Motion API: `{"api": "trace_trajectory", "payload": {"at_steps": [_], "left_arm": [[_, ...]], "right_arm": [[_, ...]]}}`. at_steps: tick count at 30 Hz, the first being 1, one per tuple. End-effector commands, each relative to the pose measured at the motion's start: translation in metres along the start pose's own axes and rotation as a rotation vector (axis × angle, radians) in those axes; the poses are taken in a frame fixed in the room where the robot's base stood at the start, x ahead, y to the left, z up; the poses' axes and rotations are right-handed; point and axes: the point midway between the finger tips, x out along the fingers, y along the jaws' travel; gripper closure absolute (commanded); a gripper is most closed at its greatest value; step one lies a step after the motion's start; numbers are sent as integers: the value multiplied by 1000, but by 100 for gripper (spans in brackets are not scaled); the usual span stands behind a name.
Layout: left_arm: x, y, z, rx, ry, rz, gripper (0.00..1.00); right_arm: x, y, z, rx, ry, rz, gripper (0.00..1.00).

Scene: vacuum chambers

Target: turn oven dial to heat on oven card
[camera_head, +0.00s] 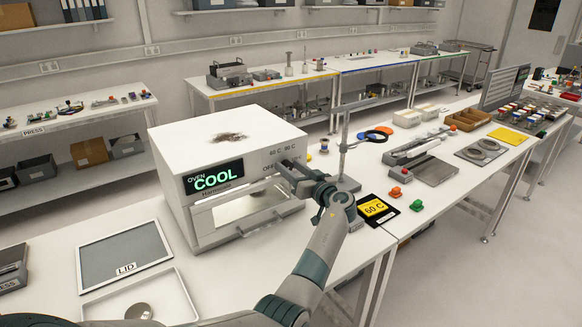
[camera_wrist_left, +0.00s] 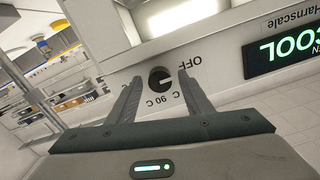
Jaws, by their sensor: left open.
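The white oven (camera_head: 235,150) stands on the bench with a green lit display (camera_head: 214,178) reading COOL. The oven card (camera_head: 373,208) lies on the bench right of the oven, black with a yellow label reading 60 C. My left gripper (camera_head: 284,172) is at the right side of the oven front, its arm and wrist hiding the dial in the head view. In the left wrist view, the black round dial (camera_wrist_left: 160,80) shows between the tips of my open left gripper (camera_wrist_left: 160,77). Labels OFF and 90 C surround it, upside down. Contact is unclear. My right gripper is out of view.
A grey panel marked LID (camera_head: 125,255) and a white tray (camera_head: 150,300) lie left of the oven. A metal stand (camera_head: 345,150) rises right of it. Orange (camera_head: 395,191) and green (camera_head: 416,206) small pieces lie near the card.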

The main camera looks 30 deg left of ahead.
Motion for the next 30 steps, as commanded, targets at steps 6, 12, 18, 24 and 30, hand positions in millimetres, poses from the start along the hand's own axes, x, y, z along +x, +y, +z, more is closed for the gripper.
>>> {"api": "trace_trajectory", "payload": {"at_steps": [6, 12, 18, 24, 30], "left_arm": [[0, 0, 0, 0, 0, 0, 56], [0, 0, 0, 0, 0, 0, 95], [0, 0, 1, 6, 0, 0, 95], [0, 0, 2, 46, 1, 0, 95], [0, 1, 3, 140, 1, 0, 95]], "right_arm": [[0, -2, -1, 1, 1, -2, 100], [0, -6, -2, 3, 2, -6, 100], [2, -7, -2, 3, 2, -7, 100], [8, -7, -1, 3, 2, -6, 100], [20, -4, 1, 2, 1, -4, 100]]}}
